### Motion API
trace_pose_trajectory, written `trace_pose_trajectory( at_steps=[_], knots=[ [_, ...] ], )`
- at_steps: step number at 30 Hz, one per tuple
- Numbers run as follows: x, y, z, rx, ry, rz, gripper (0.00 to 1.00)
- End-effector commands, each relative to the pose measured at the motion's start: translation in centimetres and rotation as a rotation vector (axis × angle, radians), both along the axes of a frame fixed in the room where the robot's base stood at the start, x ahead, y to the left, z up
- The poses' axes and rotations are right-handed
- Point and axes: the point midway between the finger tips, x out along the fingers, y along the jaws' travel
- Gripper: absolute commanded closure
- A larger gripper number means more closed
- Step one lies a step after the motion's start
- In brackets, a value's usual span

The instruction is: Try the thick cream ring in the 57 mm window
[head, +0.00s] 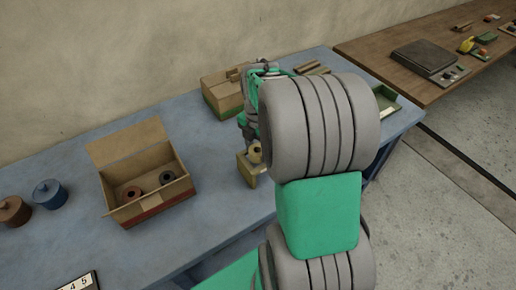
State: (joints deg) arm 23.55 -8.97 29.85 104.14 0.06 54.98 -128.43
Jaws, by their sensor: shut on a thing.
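My gripper (252,140) is partly hidden behind my own arm, above the blue table. It is shut on the thick cream ring (257,155), of which only a small part shows. The ring is at a small upright tan board (247,169), which looks like the window gauge. My arm covers the board's right side. I cannot tell whether the ring is in the window or just in front of it, and no size marking on the board is readable.
An open cardboard box (158,204) at the left holds a red-brown ring (132,193) and a dark ring (167,177). Another box (222,97) stands behind my gripper. Lidded pots (48,193) stand far left. A green tray (386,104) lies right. The table between board and open box is clear.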

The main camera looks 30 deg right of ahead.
Motion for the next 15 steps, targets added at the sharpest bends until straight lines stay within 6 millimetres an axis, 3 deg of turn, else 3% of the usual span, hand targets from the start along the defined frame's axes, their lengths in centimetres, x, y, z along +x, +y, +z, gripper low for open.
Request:
trace_pose_trajectory(
  at_steps=[7,8,15],
  knots=[
    [0.02,0.00,0.02,0.000,-0.001,0.000,0.94],
    [0.02,0.00,0.02,-0.001,-0.001,0.000,0.50],
    [0.01,-0.01,0.02,0.000,-0.001,0.000,0.31]
  ],
)
